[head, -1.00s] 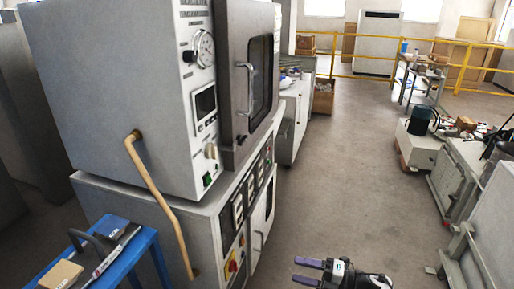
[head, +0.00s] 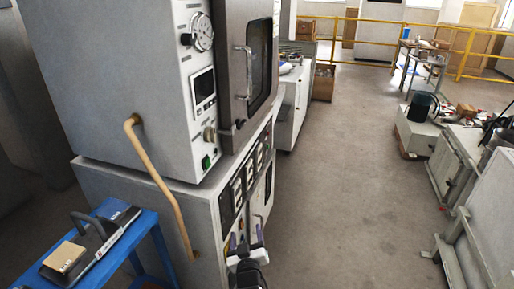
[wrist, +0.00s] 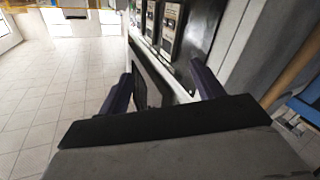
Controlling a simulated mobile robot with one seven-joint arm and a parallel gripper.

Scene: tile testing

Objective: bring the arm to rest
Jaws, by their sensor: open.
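My gripper (head: 246,239) shows at the bottom of the head view, in front of the lower panel of the grey oven-like machine (head: 150,215). Its two dark purple fingers point away from me and are apart, with nothing between them. In the wrist view the fingers of my gripper (wrist: 160,85) stand wide apart. The machine's side and control panel (wrist: 172,30) show beyond and between them. I cannot tell from these views whether a finger touches the machine.
A blue table (head: 150,238) with a cardboard-coloured block (head: 64,257) stands at the lower left. A tan bent pipe (head: 160,185) runs down the machine's side. Grey equipment (head: 455,165) stands at the right. The floor (head: 345,170) between is clear.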

